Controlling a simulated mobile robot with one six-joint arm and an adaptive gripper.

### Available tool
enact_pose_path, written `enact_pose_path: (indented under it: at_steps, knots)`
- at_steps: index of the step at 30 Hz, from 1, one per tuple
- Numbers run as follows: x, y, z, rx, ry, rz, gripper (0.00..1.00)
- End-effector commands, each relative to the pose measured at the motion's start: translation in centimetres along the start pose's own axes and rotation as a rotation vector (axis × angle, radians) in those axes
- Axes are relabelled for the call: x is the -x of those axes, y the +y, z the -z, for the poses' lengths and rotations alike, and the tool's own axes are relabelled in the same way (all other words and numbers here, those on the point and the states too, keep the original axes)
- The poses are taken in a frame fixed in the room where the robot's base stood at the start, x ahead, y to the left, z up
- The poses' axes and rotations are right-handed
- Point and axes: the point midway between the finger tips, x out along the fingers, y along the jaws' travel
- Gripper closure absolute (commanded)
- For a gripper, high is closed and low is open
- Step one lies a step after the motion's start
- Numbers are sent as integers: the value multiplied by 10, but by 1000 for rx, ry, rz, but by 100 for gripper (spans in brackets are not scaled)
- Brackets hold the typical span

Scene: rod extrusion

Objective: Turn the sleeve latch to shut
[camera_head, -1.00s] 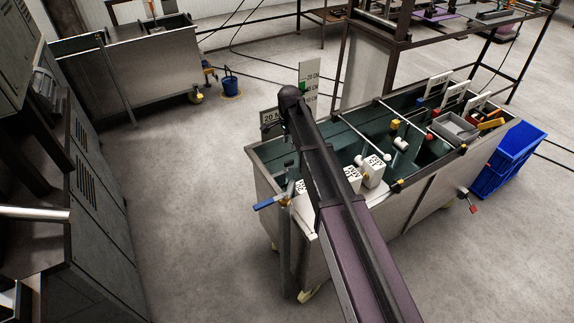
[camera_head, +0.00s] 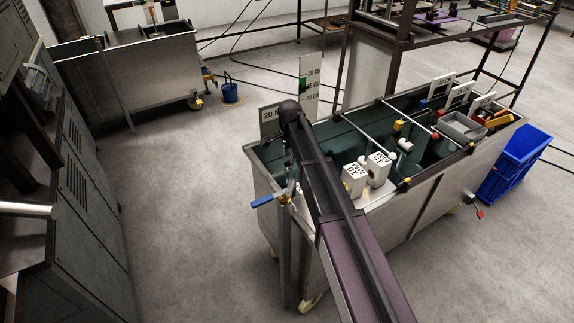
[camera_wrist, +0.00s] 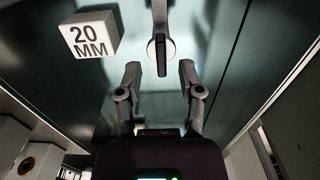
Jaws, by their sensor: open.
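In the wrist view, a round pale knob with a dark upright bar across it (camera_wrist: 161,52) hangs from a grey rod; it looks like the sleeve latch. The bar points nearly straight along the picture's height. My gripper (camera_wrist: 160,76) is open, its two fingers apart below the knob's sides, with the lower end of the bar near the gap between the tips. I cannot tell whether they touch. A white block marked 20 MM (camera_wrist: 90,34) is at the upper left. In the head view my arm hides the gripper and the latch.
A long metal tank (camera_head: 410,217) stands under my arm, with white marked blocks (camera_head: 354,180) and crossing rods. A blue lever (camera_head: 263,201) sticks out at its left end. A blue crate (camera_head: 512,160) stands at right. The floor at left is clear.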

Motion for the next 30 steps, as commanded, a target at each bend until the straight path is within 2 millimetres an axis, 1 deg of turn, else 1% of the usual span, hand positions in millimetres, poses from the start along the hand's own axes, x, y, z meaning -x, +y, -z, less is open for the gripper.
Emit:
enact_pose_path:
  at_steps: [1,9,23,24,26,27,28,29,30]
  knots:
    - [-8,0,0,0,0,0,51]
    - [-20,0,0,0,0,0,51]
    - [-22,0,0,0,0,0,51]
    - [-22,0,0,0,0,0,57]
    - [-22,0,0,0,0,0,75]
    - [-22,0,0,0,0,0,87]
    - [-22,0,0,0,0,0,96]
    - [-22,0,0,0,0,0,100]
    - [-22,0,0,0,0,0,100]
